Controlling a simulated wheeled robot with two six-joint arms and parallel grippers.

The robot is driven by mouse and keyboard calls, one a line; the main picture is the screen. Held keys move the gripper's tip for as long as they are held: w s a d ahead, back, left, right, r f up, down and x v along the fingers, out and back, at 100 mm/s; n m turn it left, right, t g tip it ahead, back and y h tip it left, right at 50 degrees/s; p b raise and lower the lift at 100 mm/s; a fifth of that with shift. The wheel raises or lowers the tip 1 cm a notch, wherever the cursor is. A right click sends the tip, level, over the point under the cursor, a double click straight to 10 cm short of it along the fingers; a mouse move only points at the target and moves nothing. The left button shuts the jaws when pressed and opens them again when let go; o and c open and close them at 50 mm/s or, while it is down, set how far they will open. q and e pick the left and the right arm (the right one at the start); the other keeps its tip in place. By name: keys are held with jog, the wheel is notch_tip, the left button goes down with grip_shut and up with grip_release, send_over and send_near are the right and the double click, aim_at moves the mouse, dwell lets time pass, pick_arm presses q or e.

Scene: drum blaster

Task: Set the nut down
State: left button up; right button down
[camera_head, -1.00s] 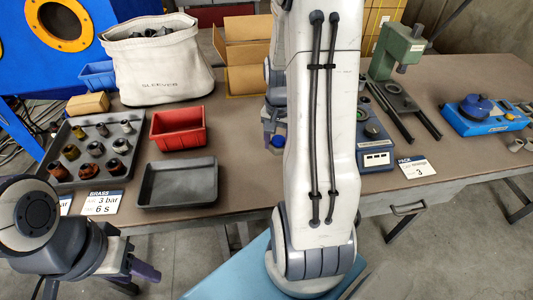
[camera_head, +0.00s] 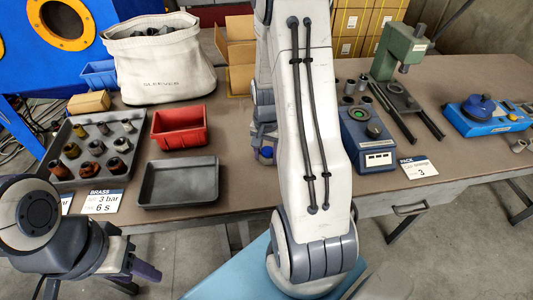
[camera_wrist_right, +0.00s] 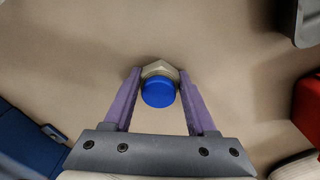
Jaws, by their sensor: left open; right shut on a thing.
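The nut (camera_wrist_right: 160,70) is pale metal with a blue round cap (camera_wrist_right: 160,93) on its near side. In the right wrist view it sits between the purple fingertips of my right gripper (camera_wrist_right: 160,84), which is shut on it. In the head view only the blue part of the nut (camera_head: 266,152) shows below the right gripper (camera_head: 262,140), over the brown table right of the grey tray. My right arm hides part of that area. I cannot tell whether the nut touches the table. My left gripper (camera_head: 146,271) is open and empty in front of the table.
An empty grey tray (camera_head: 178,204) and a red bin (camera_head: 180,142) stand to the left. A rack of fittings (camera_head: 60,150) is further left. A blue device (camera_head: 368,150) and green press (camera_head: 400,50) stand right. Bare table (camera_head: 235,165) lies between tray and gripper.

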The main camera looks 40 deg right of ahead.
jog(key=shift+c, duration=1)
grip_release()
